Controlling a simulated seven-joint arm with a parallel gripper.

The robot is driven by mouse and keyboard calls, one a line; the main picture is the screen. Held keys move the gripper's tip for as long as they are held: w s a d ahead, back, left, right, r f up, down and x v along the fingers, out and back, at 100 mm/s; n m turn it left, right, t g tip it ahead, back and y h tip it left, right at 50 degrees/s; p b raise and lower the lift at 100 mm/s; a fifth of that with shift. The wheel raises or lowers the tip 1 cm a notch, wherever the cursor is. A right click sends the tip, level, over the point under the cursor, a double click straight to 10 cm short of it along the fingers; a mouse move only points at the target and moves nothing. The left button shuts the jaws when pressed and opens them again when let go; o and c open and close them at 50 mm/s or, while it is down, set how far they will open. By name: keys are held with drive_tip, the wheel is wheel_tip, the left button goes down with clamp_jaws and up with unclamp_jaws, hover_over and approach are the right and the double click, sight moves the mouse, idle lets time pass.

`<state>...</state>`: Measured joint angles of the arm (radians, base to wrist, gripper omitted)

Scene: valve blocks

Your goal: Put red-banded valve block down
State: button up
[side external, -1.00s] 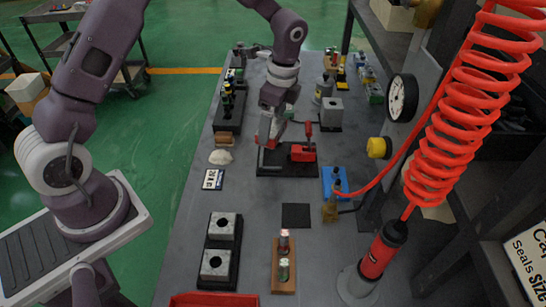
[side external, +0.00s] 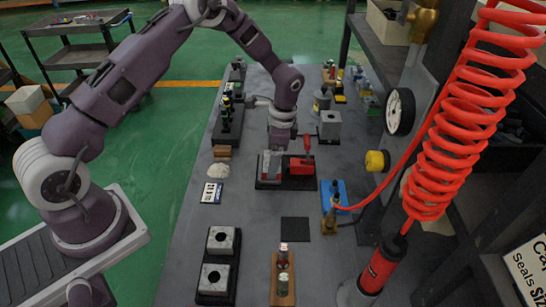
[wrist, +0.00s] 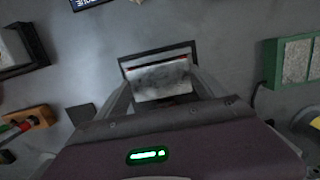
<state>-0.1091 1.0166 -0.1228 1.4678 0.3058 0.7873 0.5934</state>
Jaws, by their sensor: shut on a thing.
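The red-banded valve block (wrist: 160,82) is a grey metallic block with a thin red line near its upper edge in the wrist view. My gripper (wrist: 160,98) is shut on it, one finger at each side. In the side view my gripper (side external: 272,157) points down, with the grey block low at the left part of a black base plate (side external: 285,185). A red clamp-like fixture (side external: 302,167) with an upright red handle stands right beside it. In the wrist view a dark frame (wrist: 122,64) surrounds the block's far end. Contact under the block is hidden.
Two grey blocks sit in a black holder (side external: 236,262) at the front left. A wooden stand (side external: 283,294) holds a small cylinder. A dark square mat (side external: 295,230) lies bare. A blue item (side external: 334,196) and a red coiled hose (side external: 445,110) are at right.

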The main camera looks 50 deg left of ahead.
drive_tip(key=o, duration=2)
drive_tip(key=r, duration=0.4)
drive_tip(key=d+r, duration=0.1)
drive_tip(key=r, duration=0.3)
drive_tip(key=w+r, duration=0.1)
drive_tip(key=r, duration=0.3)
drive_tip(key=shift+w+d+r, duration=0.1)
drive_tip(key=shift+d, duration=0.1)
drive_tip(key=s+d+r+n+t, duration=0.1)
drive_tip(key=s+r+n, duration=0.1)
drive_tip(key=s+r, duration=0.45)
drive_tip(key=s+r+n+t, duration=0.2)
drive_tip(key=s+r, duration=0.2)
drive_tip(key=r, duration=0.5)
drive_tip(key=s+n+t, duration=0.1)
drive_tip(key=s, duration=0.5)
drive_tip(key=s+d+r+n+t, duration=0.1)
drive_tip(key=s+n, duration=0.1)
drive_tip(key=s, duration=0.5)
drive_tip(key=s+d+r+n+t+h, duration=0.1)
drive_tip(key=s+n, duration=0.1)
drive_tip(key=s, duration=0.4)
drive_tip(key=shift+s+d+t, duration=0.1)
drive_tip(key=shift+s+t, duration=0.25)
drive_tip(key=shift+t, duration=0.05)
